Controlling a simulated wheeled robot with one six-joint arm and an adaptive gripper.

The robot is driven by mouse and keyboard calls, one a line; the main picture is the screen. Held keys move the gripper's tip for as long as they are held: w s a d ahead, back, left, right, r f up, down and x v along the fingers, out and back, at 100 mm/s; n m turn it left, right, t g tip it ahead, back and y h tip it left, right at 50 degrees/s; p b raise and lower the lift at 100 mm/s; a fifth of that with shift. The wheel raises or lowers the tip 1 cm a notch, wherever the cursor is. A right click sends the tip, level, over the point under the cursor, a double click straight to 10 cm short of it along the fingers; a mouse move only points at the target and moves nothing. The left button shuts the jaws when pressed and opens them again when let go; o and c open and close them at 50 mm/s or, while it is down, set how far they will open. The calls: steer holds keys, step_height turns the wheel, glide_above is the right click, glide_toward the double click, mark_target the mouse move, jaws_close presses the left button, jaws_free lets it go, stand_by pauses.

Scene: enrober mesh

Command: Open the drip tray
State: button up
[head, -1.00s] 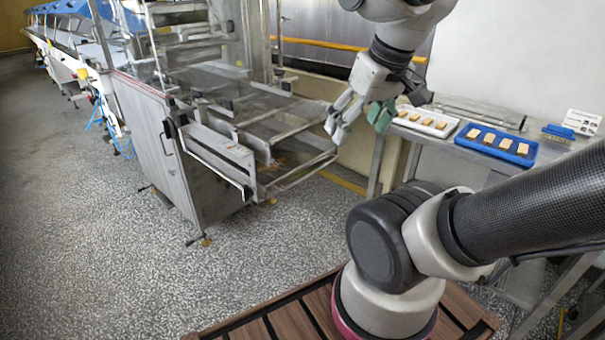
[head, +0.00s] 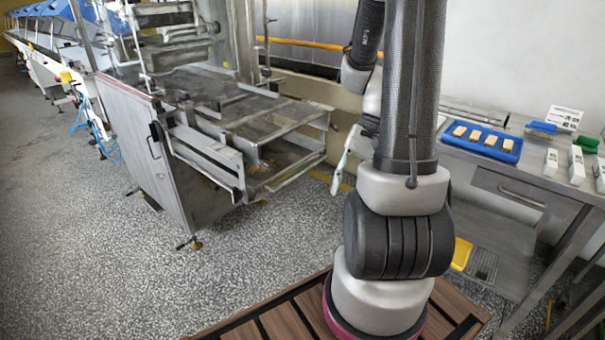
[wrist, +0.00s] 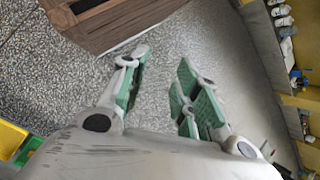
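The steel enrober (head: 190,130) stands left of centre in the head view, with its flat mesh top. Below the mesh, an open frame with a shallow tray-like part (head: 283,165) sits at its right end; I cannot tell for sure that this is the drip tray. My gripper is mostly hidden behind my arm in the head view; one pale finger (head: 345,155) shows right of the enrober, apart from it in the picture. In the wrist view my gripper (wrist: 164,65) is open, its green pads apart, with only floor between them.
A steel table (head: 500,173) with a handled drawer (head: 520,190) stands at right. It bears a blue tray (head: 482,142) of small bars and white boxes (head: 577,165). A yellow item (head: 461,254) lies below it. The speckled floor (head: 110,270) before the enrober is clear.

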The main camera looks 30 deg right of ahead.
steer(key=w+a+f+m+t+y, duration=0.1)
steer(key=w+f+m+t+y, duration=0.3)
steer(key=f, duration=0.4)
steer(key=m+t+h, duration=0.2)
steer(key=t+h, duration=0.3)
steer(key=t, duration=0.8)
glide_toward(303, 172)
steer(key=w, duration=0.3)
steer(key=x, duration=0.7)
steer(key=shift+w+a+f, duration=0.2)
steer(key=shift+a+f, duration=0.2)
steer(key=shift+f, duration=0.1)
jaws_close()
